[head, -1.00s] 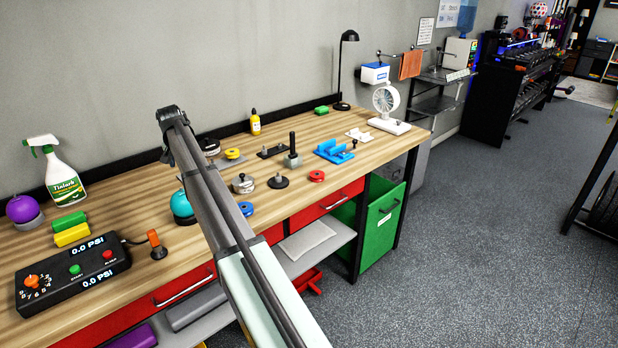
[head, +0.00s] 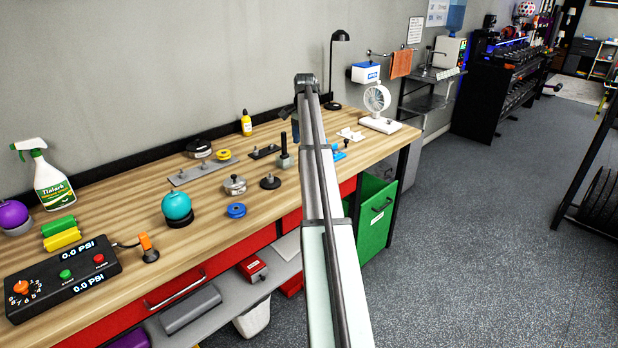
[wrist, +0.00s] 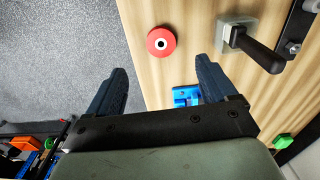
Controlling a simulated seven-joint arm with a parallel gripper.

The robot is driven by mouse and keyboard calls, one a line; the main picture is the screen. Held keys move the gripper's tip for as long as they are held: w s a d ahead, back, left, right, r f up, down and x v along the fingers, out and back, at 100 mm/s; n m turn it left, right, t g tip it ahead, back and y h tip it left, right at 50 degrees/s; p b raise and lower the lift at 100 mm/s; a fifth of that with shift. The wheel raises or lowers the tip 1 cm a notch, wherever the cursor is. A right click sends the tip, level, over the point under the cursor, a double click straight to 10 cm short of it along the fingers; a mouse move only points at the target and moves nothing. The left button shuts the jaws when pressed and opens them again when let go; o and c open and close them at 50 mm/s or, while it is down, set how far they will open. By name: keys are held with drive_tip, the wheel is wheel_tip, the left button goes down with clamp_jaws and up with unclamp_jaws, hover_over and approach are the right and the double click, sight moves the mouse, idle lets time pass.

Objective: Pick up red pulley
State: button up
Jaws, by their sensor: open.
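The red pulley (wrist: 161,41) is a small round disc with a pale centre and dark hole. It lies flat on the wooden bench (wrist: 145,15), near the edge, in the wrist view. In the head view my arm hides it. My gripper (wrist: 160,68) is open and empty above the bench. The pulley shows beyond the fingertips, roughly in line with the gap between them, and is not touched.
A blue fixture (wrist: 187,96) shows between my fingers. A grey block with a black handle (wrist: 245,42) stands right of the pulley in the wrist view. A blue pulley (head: 236,210), a teal ball (head: 177,206) and a white fan (head: 378,105) are on the bench.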

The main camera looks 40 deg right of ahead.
drive_tip(key=f, duration=0.8)
drive_tip(key=shift+s+d+f, duration=0.2)
drive_tip(key=shift+d, duration=0.1)
drive_tip(key=shift+w+d+f, duration=0.1)
drive_tip(key=shift+d+f, duration=0.1)
drive_tip(key=shift+f, duration=0.7)
drive_tip(key=shift+w+d+f, duration=0.1)
drive_tip(key=shift+d+f, duration=0.05)
drive_tip(key=shift+f, duration=0.75)
drive_tip(key=shift+d+f, duration=0.2)
drive_tip(key=shift+f, duration=0.7)
drive_tip(key=c, duration=1.1)
drive_tip(key=shift+c, duration=0.2)
drive_tip(key=shift+r, duration=0.15)
